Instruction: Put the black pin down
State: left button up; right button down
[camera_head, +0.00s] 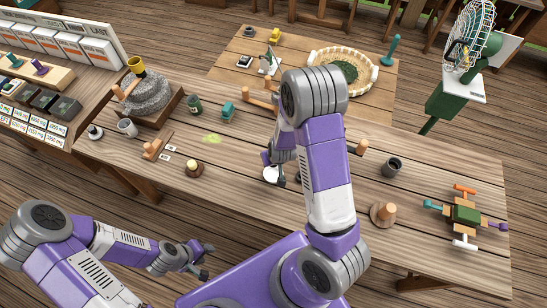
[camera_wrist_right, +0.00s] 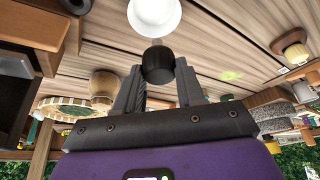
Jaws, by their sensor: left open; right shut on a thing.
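The black pin (camera_wrist_right: 157,66) shows in the right wrist view as a short dark cylinder between the fingertips of my right gripper (camera_wrist_right: 158,82). The right gripper is shut on it. My left gripper (camera_head: 203,262) is open and empty at the lower left, off the table's front edge.
A basket (camera_head: 314,62) stands behind. Bare wood lies left of the dish.

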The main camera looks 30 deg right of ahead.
notch_tip(320, 180, down, 7)
jog(key=b, duration=0.5)
jog(key=shift+f, duration=0.15)
pick_arm(q)
notch_tip(320, 180, down, 6)
pick_arm(e)
jog(key=c, duration=0.6)
grip_release()
notch_tip(320, 180, up, 7)
jog(key=p, duration=0.5)
jog(key=shift+r+p, duration=0.2)
jog(key=shift+p, duration=0.2)
pick_arm(q)
notch_tip(320, 180, up, 6)
jog(key=shift+f, duration=0.1)
pick_arm(e)
jog(key=shift+f, duration=0.1)
